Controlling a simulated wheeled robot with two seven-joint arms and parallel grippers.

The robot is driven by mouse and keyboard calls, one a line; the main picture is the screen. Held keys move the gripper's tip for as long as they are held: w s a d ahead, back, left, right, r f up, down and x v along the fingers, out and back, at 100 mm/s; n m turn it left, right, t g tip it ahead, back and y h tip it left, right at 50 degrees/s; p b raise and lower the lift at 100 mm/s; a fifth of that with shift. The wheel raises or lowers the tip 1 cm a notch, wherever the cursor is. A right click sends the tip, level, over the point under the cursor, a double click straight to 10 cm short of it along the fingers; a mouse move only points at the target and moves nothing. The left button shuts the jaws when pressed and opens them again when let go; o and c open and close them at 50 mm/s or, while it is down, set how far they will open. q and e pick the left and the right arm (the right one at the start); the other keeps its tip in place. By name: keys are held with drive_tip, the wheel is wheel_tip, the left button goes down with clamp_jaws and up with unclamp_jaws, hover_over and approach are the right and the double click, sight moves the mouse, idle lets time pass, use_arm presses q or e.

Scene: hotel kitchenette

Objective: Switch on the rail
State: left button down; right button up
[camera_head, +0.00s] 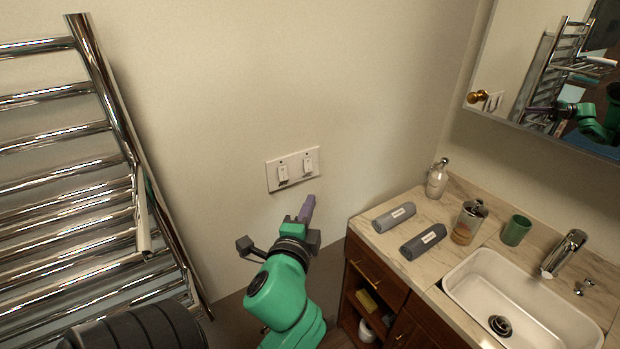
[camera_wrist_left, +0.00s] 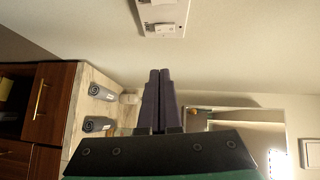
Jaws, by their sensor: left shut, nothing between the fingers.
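The chrome towel rail (camera_head: 75,140) stands against the wall at the left in the head view. A white switch plate (camera_head: 293,169) with two rocker switches, a left one (camera_head: 283,173) and a right one (camera_head: 307,165), is on the wall to the right of the rail. My left gripper (camera_head: 308,203) is shut and empty, its purple fingertips just below the plate's right part. The plate (camera_wrist_left: 162,17) also shows at the top of the left wrist view, apart from the fingertips. I cannot tell the switch positions. My right gripper is not in view.
A marble counter (camera_head: 440,287) at the right bears two rolled towels (camera_head: 409,228), a soap bottle (camera_head: 437,180), a jar (camera_head: 468,222), a green cup (camera_head: 516,230) and a sink (camera_head: 520,300). A mirror cabinet (camera_head: 545,75) hangs above. The wall around the plate is clear.

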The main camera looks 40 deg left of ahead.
sight(311, 170)
use_arm(q)
drive_tip(key=p+x, duration=0.1)
drive_tip(key=x, duration=0.3)
drive_tip(key=s+a+p+x, duration=0.1)
drive_tip(key=p+x, duration=0.1)
drive_tip(key=x, duration=0.2)
drive_tip(key=a+p+x, duration=0.1)
drive_tip(key=x, duration=0.3)
drive_tip(key=shift+s+a+f, duration=0.15)
drive_tip(key=shift+a+f, duration=0.05)
drive_tip(key=shift+a, duration=0.1)
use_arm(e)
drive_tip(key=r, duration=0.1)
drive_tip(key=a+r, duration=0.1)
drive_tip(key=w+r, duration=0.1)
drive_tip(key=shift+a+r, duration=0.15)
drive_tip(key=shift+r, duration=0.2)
use_arm(q)
drive_tip(key=shift+d, duration=0.1)
